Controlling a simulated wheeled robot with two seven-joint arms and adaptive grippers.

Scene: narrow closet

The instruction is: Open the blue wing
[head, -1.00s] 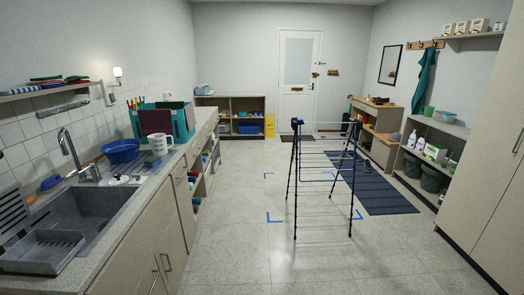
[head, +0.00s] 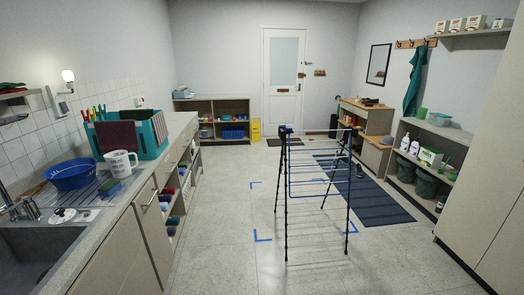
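A folding drying rack (head: 318,178) stands upright on the floor a little right of the middle in the head view. It has dark legs and thin pale rails. Blue corner marks (head: 262,236) are on the floor around the rack. Neither of my grippers is in view.
A counter with a sink (head: 30,245) and a blue basin (head: 72,174) runs along the left. A striped blue mat (head: 370,190) lies right of the rack. Tall cabinets (head: 485,190) stand at the right. The floor before the rack is clear.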

